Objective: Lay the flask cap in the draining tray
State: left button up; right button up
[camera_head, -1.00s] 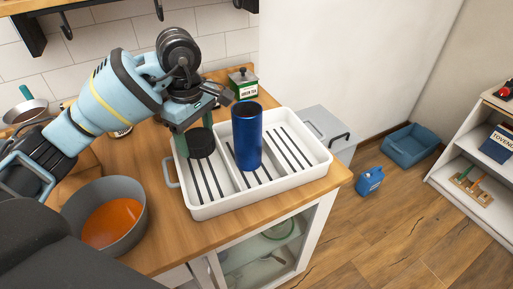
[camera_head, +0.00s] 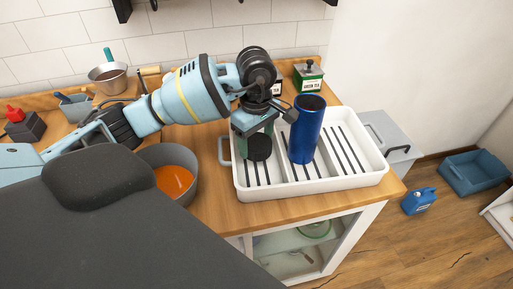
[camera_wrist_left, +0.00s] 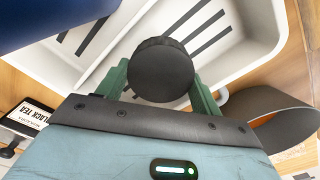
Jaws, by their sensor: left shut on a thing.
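The flask cap (camera_head: 259,149) is a black round piece with a ridged edge. My left gripper (camera_head: 256,143), with green fingers, is shut on it, over the left compartment of the white draining tray (camera_head: 318,189). In the left wrist view the cap (camera_wrist_left: 162,70) sits between the two fingers, with the tray (camera_wrist_left: 255,45) behind it. I cannot tell whether the cap touches the tray floor. The blue flask (camera_head: 306,132) stands upright in the tray, just right of the gripper. My right gripper is not in view.
A grey bowl of orange content (camera_head: 178,181) stands left of the tray. A green tea tin (camera_head: 308,75) stands behind the tray. A saucepan (camera_head: 108,79) is at the back left. The tray's right compartment is empty.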

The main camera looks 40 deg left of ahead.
aim_at(256, 141)
pick_arm(q)
jog(key=shift+f, duration=1.6)
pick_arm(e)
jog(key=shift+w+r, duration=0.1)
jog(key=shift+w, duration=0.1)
pick_arm(q)
jog(key=shift+f, duration=0.15)
jog(key=o, duration=0.5)
jog(key=shift+o, duration=0.9)
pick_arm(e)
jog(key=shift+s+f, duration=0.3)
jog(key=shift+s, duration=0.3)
pick_arm(q)
jog(key=shift+r, duration=0.3)
notch_tip(256, 141, up, 12)
jog(key=shift+f, duration=0.1)
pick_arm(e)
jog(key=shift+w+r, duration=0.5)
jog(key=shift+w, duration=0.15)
